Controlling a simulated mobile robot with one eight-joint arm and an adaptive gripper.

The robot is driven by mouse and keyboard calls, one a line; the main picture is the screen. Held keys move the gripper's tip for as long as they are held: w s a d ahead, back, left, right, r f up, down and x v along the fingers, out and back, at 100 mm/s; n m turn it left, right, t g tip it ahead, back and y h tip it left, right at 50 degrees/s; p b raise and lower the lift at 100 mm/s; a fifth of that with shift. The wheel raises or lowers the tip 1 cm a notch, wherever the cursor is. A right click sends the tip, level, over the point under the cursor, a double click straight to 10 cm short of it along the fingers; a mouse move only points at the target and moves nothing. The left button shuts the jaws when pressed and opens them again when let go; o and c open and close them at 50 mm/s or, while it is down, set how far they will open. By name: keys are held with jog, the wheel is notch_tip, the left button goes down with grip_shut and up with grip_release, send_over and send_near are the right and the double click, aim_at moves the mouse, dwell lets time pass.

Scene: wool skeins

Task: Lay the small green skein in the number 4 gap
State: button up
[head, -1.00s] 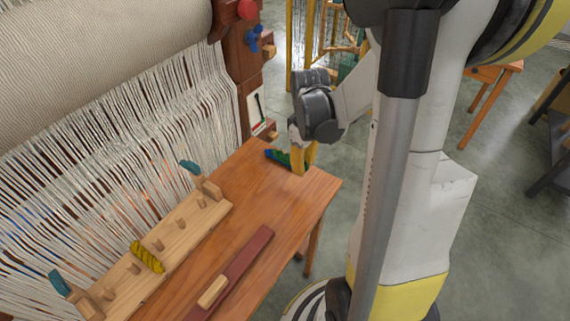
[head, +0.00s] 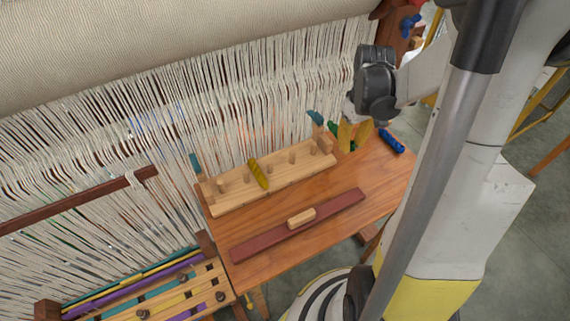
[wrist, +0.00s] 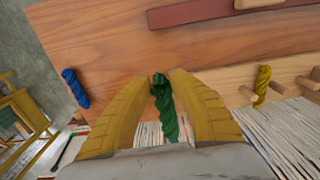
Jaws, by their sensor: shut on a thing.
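The green skein (wrist: 164,100) is between the yellow fingers of my gripper (wrist: 162,78) in the wrist view, held at its upper part with its twisted tail hanging past them. In the head view my gripper (head: 354,142) is just right of the rack's far end, and the green skein (head: 334,129) is partly hidden by a finger. The pale wooden rack (head: 230,197) has a row of short pegs with gaps between them. A yellow skein (head: 258,174) lies across one gap near the rack's middle. I can read no gap numbers.
A blue skein (head: 391,141) lies on the table's right end. A dark red bar (head: 340,207) with a pale wooden block (head: 301,217) lies along the front of the table (head: 220,235). Loom threads (head: 190,110) hang close behind the rack, which has upright end posts.

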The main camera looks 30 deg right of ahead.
jog(key=b, duration=0.3)
send_over(310, 168)
notch_tip(310, 168, down, 7)
jog(key=shift+r, duration=0.15)
jog(key=shift+f+b, duration=0.8)
jog(key=shift+f, duration=1.15)
jog(key=shift+f, duration=0.2)
jog(key=o, duration=0.9)
jog(key=shift+r, duration=0.1)
